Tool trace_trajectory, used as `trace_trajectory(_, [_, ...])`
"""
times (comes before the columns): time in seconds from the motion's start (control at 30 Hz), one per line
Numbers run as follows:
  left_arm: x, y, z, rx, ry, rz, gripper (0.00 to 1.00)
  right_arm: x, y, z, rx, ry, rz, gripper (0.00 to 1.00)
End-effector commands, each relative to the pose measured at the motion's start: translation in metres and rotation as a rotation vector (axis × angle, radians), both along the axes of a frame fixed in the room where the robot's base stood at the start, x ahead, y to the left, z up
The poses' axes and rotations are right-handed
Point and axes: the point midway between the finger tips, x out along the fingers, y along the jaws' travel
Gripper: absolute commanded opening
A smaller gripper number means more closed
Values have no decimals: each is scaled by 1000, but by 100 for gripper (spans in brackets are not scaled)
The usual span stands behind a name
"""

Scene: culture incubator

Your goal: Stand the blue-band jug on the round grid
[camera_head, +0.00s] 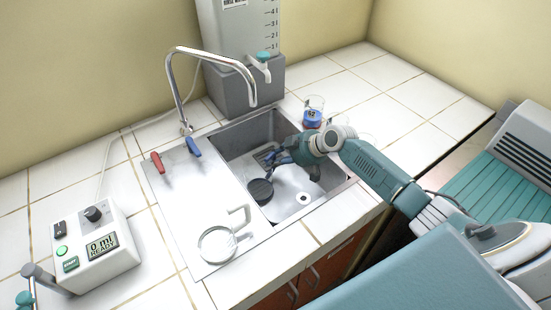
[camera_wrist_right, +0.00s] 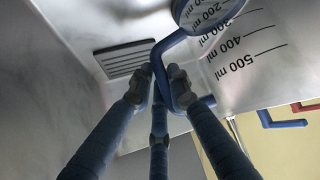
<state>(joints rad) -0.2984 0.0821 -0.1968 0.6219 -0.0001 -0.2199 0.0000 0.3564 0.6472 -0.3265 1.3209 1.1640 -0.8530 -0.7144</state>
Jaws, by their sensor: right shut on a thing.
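My right gripper (camera_head: 272,161) reaches down into the sink basin. In the right wrist view its fingers (camera_wrist_right: 158,95) are shut on the blue handle (camera_wrist_right: 168,48) of the blue-band jug. The clear jug wall (camera_wrist_right: 250,65) carries black ml marks, and a blue ring (camera_wrist_right: 205,14) shows at the top edge. In the head view the jug body is hard to make out. My left gripper is out of view.
Another clear jug with a pale handle (camera_head: 218,244) stands on the drainboard (camera_head: 187,205). The tap (camera_head: 210,55) arches over the basin's left side. A blue-marked beaker (camera_head: 312,112) stands behind the basin. A water tank (camera_head: 240,85) and a control box (camera_head: 96,243) are nearby.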

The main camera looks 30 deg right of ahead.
Motion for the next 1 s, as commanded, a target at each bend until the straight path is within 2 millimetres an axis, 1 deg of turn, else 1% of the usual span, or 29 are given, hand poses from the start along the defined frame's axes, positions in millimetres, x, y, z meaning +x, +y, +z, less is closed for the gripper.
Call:
trace_trajectory(0.17, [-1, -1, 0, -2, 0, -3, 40, 0, 0, 1, 1, -2, 0, 0])
trace_trajectory(0.3, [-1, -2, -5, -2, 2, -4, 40, 0, 0, -4, 1, -2, 0, 0])
trace_trajectory(0.33, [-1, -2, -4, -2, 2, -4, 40, 0, 0, -3, 1, -1, 0, 21])
trace_trajectory(0.4, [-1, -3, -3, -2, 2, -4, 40, 0, 0, -2, 1, -1, 0, 35])
trace_trajectory(0.43, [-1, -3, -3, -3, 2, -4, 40, 0, 0, -2, 1, -1, 0, 38])
trace_trajectory(0.67, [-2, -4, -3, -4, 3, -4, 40, 0, 0, -2, 1, -1, 0, 38])
trace_trajectory(0.77, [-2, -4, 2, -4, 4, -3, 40, 0, 0, 3, 0, -1, -1, 38])
trace_trajectory(0.87, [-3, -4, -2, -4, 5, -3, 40, -6, -6, 8, -3, -3, 0, 38])
trace_trajectory(1.0, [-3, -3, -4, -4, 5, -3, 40, -22, -16, 25, -3, -1, 1, 38])
